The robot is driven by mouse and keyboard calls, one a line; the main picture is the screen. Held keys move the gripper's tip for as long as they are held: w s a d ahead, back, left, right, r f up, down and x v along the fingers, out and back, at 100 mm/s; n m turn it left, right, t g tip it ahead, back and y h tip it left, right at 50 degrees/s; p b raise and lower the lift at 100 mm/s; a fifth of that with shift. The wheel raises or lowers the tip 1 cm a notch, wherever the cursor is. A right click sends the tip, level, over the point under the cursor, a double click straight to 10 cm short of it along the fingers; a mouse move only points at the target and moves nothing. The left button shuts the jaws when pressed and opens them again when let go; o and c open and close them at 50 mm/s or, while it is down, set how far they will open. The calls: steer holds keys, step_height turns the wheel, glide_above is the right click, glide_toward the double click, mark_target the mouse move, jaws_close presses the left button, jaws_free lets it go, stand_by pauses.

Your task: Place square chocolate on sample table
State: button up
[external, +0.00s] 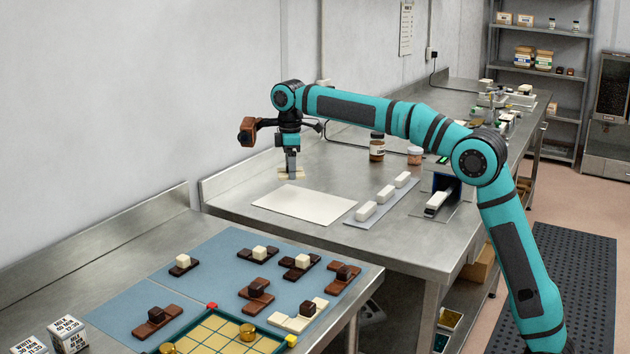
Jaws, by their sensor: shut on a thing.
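My gripper (291,168) points straight down over the back left of the farther steel table (235,190). It is shut on a flat, cream-coloured piece (284,174), which may be the square chocolate; its full outline is partly hidden by the fingers. The piece is just behind a blank cream sheet (304,203) on that table. I cannot tell whether the piece touches the tabletop or hangs slightly above it.
Right of the sheet, white blocks (384,194) stand in a row on a grey strip. Jars (377,147) stand behind. On the nearer table, a blue mat (215,262) holds several dark, brown and cream chocolate pieces with cubes on top, and a gridded tray (235,325).

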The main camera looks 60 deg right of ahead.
steer(key=s+a+n, duration=0.1)
steer(key=a+n, duration=0.4)
steer(key=a, duration=1.7)
steer(key=n, duration=0.5)
glide_above(218, 284)
steer(key=shift+d+f, duration=0.1)
steer(key=shift+f, duration=4.85)
steer(key=shift+f, duration=0.1)
steer(key=o, duration=1.1)
steer(key=shift+o, duration=0.2)
step_height(218, 284, up, 12)
